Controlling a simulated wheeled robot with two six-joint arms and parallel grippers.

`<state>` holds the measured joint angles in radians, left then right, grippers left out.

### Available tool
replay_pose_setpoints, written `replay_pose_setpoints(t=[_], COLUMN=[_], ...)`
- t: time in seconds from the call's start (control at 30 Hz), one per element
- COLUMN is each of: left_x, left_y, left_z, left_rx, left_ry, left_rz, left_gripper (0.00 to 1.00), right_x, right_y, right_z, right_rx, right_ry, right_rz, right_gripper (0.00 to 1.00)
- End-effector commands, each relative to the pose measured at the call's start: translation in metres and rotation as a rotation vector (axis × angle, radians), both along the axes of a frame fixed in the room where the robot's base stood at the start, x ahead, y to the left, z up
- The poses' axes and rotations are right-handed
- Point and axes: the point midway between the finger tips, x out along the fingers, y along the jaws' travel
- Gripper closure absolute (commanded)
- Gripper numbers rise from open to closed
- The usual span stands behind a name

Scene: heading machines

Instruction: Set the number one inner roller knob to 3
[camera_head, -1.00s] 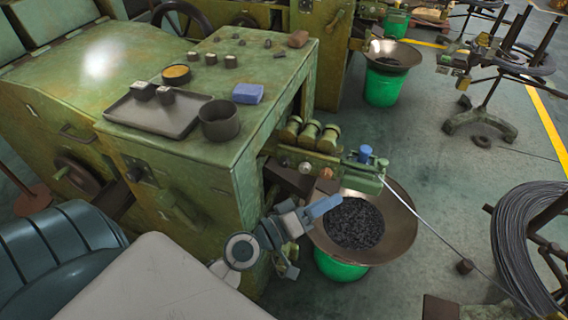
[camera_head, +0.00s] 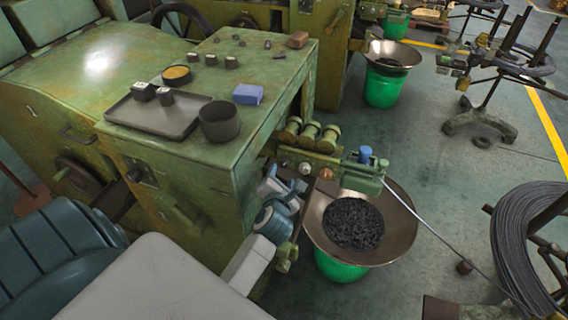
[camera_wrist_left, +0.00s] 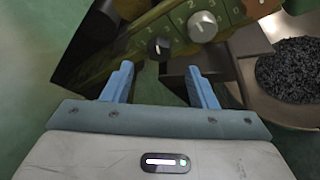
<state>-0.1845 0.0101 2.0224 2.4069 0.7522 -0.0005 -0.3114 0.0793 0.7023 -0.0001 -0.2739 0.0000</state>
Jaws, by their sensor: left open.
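The machine's roller bracket (camera_head: 345,172) carries a row of knobs. A silver knob (camera_head: 304,168) and a copper-coloured knob (camera_head: 326,174) show in the head view. In the left wrist view, a silver-grey knob (camera_wrist_left: 203,26) with a mark on its face sits on a green panel with several digits around it, and a smaller black knob (camera_wrist_left: 158,48) with a white mark is lower left. I cannot tell which is the number one inner roller knob. My left gripper (camera_head: 285,182) is open and empty, just below the knobs; its blue fingers (camera_wrist_left: 160,84) point toward the black knob, apart from it.
A wide metal bowl (camera_head: 402,232) of dark small parts stands on a green bucket (camera_head: 340,268) right of my gripper. The machine top (camera_head: 225,90) holds a tray (camera_head: 158,118), a dark cup (camera_head: 219,121) and a blue block (camera_head: 248,94). A wire rod runs toward a coil (camera_head: 530,240).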

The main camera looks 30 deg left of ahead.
Motion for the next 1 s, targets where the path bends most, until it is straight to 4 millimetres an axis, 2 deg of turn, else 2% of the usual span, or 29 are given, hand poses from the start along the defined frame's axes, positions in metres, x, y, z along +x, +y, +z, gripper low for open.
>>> replay_pose_setpoints(t=[0.17, 0.4, 0.6, 0.83, 1.0], left_x=[0.031, 0.060, 0.068, 0.068, 0.068], left_y=[0.017, 0.033, 0.037, 0.037, 0.037], left_z=[-0.009, -0.019, -0.023, -0.023, -0.023], left_rx=[0.004, 0.004, 0.002, 0.002, 0.002], left_ry=[-0.002, -0.001, -0.002, -0.002, -0.002], left_rz=[0.000, -0.001, -0.001, -0.001, -0.001], left_gripper=[0.47, 0.47, 0.47, 0.47, 0.81], right_x=[-0.014, -0.012, -0.006, -0.002, -0.003], right_y=[-0.006, -0.007, -0.007, 0.000, 0.004], right_z=[0.000, 0.002, 0.002, 0.002, 0.002], right_rx=[-0.006, -0.008, -0.007, 0.000, 0.005], right_ry=[0.017, 0.015, 0.008, 0.003, 0.004], right_rz=[0.001, 0.001, 0.002, -0.001, -0.003], right_gripper=[1.00, 1.00, 1.00, 1.00, 1.00])
